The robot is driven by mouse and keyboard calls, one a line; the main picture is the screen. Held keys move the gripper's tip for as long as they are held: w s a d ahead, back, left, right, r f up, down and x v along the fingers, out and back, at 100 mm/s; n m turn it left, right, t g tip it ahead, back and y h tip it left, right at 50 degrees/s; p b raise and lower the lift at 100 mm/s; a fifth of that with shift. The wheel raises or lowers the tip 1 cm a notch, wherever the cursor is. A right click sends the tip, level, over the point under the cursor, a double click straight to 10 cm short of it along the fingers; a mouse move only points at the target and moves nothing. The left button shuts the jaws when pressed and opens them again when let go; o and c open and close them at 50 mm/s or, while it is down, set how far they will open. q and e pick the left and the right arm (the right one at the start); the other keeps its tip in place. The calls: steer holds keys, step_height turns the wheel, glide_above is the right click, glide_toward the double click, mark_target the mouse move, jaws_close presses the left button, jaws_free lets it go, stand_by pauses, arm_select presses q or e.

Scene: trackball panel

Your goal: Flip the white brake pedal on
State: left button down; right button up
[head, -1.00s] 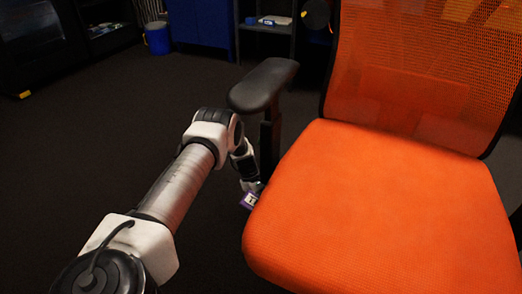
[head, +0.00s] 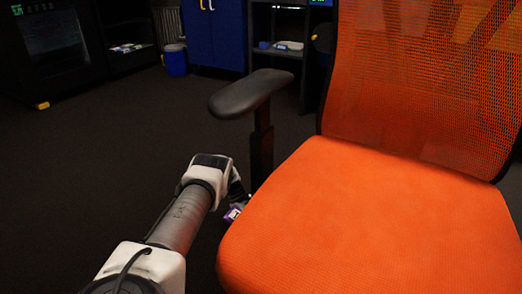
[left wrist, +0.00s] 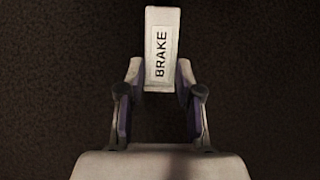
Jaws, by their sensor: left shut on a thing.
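In the left wrist view, the white brake pedal (left wrist: 162,22) with the label BRAKE stands upright between the fingertips of my left gripper (left wrist: 160,85). The gripper is shut on the lower part of it. In the head view, my left gripper (head: 234,212) shows small beside the left edge of the orange chair seat, with a small white and purple part there. The chair partly hides the hand in this view. My right gripper is not in view.
An orange chair (head: 350,215) fills the right side, with a black armrest (head: 250,93) above my left wrist. A blue bin (head: 176,60), blue cabinet (head: 215,35) and dark shelf stand at the back.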

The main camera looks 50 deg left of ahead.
arm_select(q)
steer(key=shift+f+h, duration=0.2)
steer(key=shift+h, duration=0.2)
steer(key=c, duration=0.8)
jaws_free()
steer(key=shift+o, duration=0.2)
step_height(320, 180, up, 10)
